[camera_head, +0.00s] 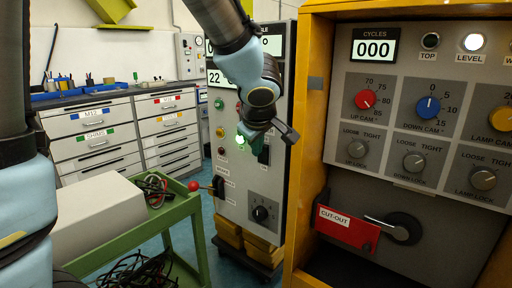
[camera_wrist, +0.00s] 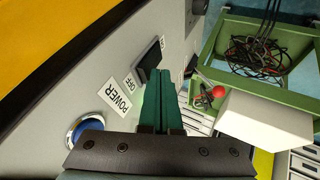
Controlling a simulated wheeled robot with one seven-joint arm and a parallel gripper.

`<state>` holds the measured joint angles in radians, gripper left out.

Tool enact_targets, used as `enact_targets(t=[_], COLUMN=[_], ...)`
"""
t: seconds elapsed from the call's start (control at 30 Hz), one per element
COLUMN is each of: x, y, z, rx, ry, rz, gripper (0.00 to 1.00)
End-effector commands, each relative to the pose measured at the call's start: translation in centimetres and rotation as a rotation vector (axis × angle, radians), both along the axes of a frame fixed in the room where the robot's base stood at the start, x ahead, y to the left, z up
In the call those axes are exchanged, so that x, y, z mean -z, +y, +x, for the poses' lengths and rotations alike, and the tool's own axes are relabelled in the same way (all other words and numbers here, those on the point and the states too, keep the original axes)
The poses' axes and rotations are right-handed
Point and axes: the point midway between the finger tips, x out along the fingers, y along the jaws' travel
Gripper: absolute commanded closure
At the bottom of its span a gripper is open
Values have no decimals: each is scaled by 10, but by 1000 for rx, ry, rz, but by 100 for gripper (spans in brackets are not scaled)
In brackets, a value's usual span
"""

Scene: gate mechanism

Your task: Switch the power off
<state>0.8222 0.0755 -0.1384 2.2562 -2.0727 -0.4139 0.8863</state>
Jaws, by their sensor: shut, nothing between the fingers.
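The power switch is a black rocker or paddle (camera_wrist: 151,56) on the grey console face, beside the printed OFF (camera_wrist: 129,81) and POWER (camera_wrist: 115,97) labels in the wrist view. It also shows in the head view as a black part (camera_head: 264,154) just below my wrist. My gripper (camera_wrist: 160,74) has its dark green fingers together and empty. Their tips appear close beside the switch; I cannot tell whether they touch it.
A blue round button (camera_wrist: 85,130) sits near the POWER label. The green cart (camera_head: 165,222) carries a white box and cables. A yellow-framed cabinet (camera_head: 312,140) stands close on the right.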

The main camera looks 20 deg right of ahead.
Motion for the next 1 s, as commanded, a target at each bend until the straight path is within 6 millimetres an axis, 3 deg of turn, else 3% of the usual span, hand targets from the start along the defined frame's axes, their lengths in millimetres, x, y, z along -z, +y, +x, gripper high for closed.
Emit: enact_targets(t=[1.0], x=[-18], y=[-4], z=[2], rx=[1], ry=[0], rz=[1], gripper=[100])
